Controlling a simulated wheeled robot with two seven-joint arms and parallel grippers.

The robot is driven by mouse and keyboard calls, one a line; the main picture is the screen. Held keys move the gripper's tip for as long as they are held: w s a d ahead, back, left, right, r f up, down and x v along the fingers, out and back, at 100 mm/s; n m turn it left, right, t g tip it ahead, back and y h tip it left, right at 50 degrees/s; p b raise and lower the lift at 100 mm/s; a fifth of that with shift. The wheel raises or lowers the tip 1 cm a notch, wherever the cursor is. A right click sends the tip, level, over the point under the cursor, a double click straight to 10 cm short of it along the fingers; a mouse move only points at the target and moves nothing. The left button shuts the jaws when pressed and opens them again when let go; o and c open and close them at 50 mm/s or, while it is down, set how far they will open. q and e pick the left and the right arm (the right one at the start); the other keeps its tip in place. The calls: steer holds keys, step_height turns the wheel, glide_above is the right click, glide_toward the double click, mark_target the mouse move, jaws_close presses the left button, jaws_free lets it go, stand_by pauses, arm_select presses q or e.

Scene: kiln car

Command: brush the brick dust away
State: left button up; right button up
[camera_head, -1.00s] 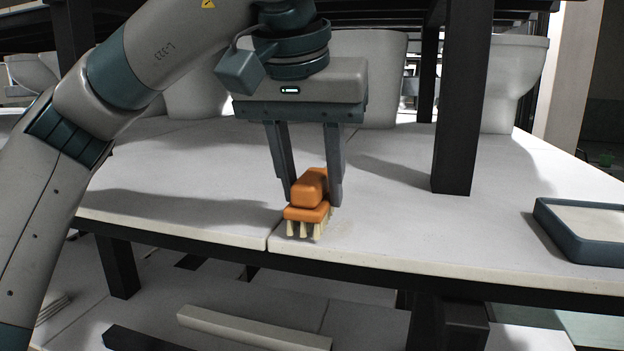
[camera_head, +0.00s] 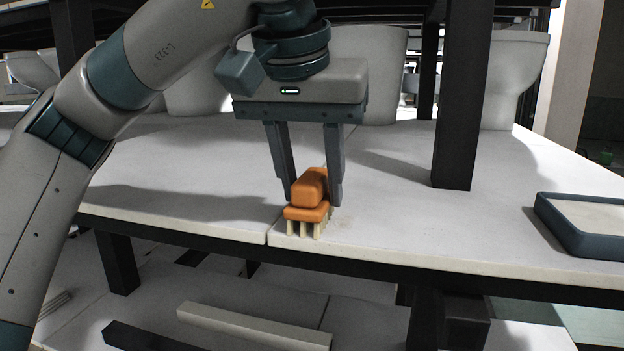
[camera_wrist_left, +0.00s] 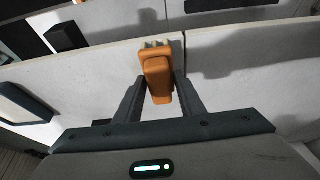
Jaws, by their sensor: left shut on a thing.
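An orange brush (camera_head: 308,198) with pale bristles stands upright, bristles down, at the front edge of the white kiln shelf (camera_head: 200,165). My left gripper (camera_head: 312,196) is shut on its orange handle from above. The brush also shows between the fingers in the left wrist view (camera_wrist_left: 157,80). The bristle tips seem to touch the shelf. My right gripper is not in view.
A dark-rimmed tray (camera_head: 590,250) lies on the shelf at the right. A black post (camera_head: 456,110) rises behind and right of the brush. White toilets (camera_head: 510,80) stand at the back. A pale bar (camera_head: 255,325) lies on the lower level.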

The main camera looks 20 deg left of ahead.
arm_select(q)
steer(key=shift+d, duration=0.15)
steer(key=shift+d+p, duration=0.45)
steer(key=shift+d, duration=2.05)
steer(key=shift+a, duration=0.1)
steer(key=shift+a, duration=2.6)
